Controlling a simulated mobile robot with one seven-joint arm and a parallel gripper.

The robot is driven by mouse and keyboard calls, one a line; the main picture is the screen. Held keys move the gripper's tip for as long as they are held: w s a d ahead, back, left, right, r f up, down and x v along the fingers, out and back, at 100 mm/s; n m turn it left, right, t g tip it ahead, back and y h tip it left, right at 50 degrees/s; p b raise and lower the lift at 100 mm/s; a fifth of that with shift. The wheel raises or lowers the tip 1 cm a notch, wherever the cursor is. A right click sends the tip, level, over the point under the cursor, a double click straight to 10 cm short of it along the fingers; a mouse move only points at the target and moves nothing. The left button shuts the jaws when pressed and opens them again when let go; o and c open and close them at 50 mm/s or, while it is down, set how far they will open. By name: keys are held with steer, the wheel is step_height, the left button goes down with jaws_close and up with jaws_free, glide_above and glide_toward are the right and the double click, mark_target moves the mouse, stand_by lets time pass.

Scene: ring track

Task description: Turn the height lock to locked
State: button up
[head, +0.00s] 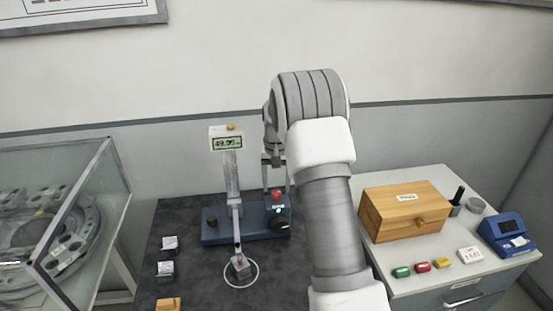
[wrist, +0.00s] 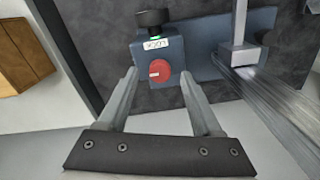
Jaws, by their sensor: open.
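The height gauge has a blue base (head: 222,233), an upright column (head: 231,175) and a display (head: 227,143) reading about 49.09. A round red knob (wrist: 160,73) with a short white mark sits on its block, beside a label reading LOCK (wrist: 155,44), upside down in the wrist view. The white mark lies roughly level, towards the knob's left. The red knob also shows in the head view (head: 277,194). My gripper (wrist: 159,76) is open, with one finger on each side of the red knob; I cannot tell whether they touch it. In the head view my arm mostly hides the gripper.
A black knob (wrist: 152,18) and a small green light (wrist: 156,37) are close to the red knob. The gauge's probe stands on a small block (head: 241,267) within a white circle. A wooden box (head: 405,210) is on the right cabinet; a glass case (head: 75,215) stands left.

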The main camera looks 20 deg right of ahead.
mark_target(276, 192)
step_height(276, 192, up, 16)
stand_by(0.3)
stand_by(0.3)
